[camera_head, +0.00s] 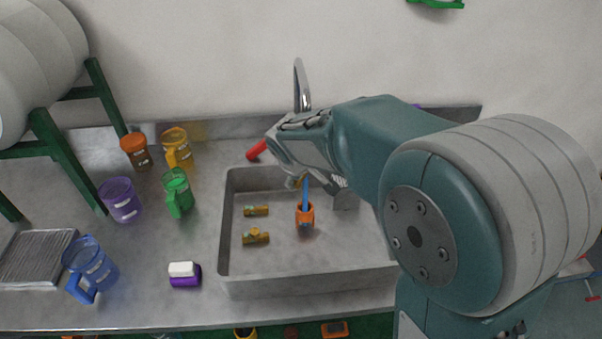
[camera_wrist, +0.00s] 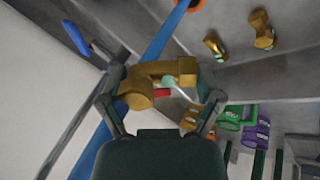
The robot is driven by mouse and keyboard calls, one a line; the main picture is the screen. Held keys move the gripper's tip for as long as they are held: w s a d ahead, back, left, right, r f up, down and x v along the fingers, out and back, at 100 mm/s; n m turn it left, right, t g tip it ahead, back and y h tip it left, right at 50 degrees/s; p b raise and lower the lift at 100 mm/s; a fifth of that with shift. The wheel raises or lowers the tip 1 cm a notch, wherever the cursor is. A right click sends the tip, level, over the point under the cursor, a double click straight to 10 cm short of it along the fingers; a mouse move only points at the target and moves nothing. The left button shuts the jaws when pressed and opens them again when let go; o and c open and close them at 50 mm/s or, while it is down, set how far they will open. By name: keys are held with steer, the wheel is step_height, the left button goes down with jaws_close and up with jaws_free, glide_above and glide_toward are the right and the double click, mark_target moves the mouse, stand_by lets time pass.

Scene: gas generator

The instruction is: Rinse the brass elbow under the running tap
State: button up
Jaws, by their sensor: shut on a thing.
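My gripper (camera_wrist: 163,90) is shut on the brass elbow (camera_wrist: 150,74), with one finger at each side of it. In the head view my gripper (camera_head: 306,178) is over the back of the sink (camera_head: 228,255), just in front of the tap (camera_head: 300,85); the elbow is mostly hidden there. A straight blue stream (camera_head: 305,193) falls into an orange mug (camera_head: 305,217) on the sink floor. In the wrist view the stream (camera_wrist: 163,38) passes behind or beside the elbow; I cannot tell whether it touches it.
Two other brass fittings (camera_head: 256,211) (camera_head: 256,237) lie in the sink, left of the orange mug. Purple (camera_head: 121,200), green (camera_head: 176,190), yellow (camera_head: 178,148) and blue (camera_head: 90,267) mugs stand on the left counter. A white-and-purple block (camera_head: 185,274) lies near the sink's front left.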

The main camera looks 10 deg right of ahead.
steer(key=shift+a, duration=0.2)
steer(key=shift+s+a, duration=0.15)
steer(key=shift+s, duration=0.45)
steer(key=s+a, duration=0.1)
steer(key=s, duration=0.5)
steer(key=shift+s+a, duration=0.25)
steer(key=shift+a, duration=0.1)
stand_by(1.1)
steer(key=s+a+r, duration=0.1)
steer(key=s+r, duration=0.3)
steer(key=s, duration=0.1)
steer(key=shift+a, duration=0.15)
